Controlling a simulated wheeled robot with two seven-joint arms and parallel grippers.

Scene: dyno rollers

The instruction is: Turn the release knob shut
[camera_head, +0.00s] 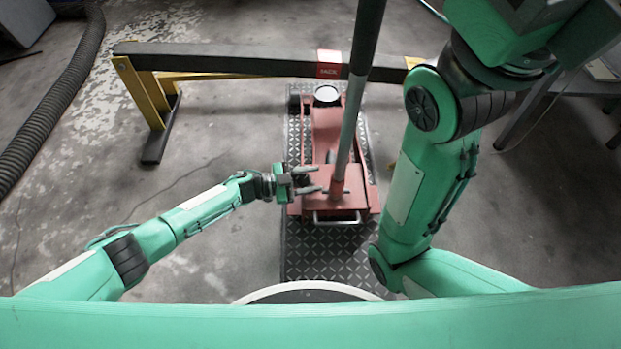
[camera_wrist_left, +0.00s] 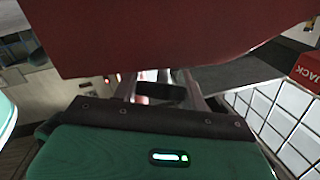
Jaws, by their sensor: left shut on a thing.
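A red floor jack (camera_head: 325,140) sits on a dark tread plate, its long grey handle (camera_head: 350,120) rising toward the camera from a red socket. My left gripper (camera_head: 312,180) is at the left side of the jack's rear body, near the handle's foot. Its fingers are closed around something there. I take it for the release knob, but it is too small and covered to make out. In the left wrist view the jack's red body (camera_wrist_left: 160,35) fills the top, above my green gripper housing. My right gripper is out of view; only its arm shows at right.
A dark beam with a red JACK label (camera_head: 329,64) spans yellow stands (camera_head: 150,100) behind the handle. A ribbed black hose (camera_head: 55,105) lies at far left. Bare concrete floor is free on the left. A metal bar handle (camera_head: 337,219) sticks out at the jack's near end.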

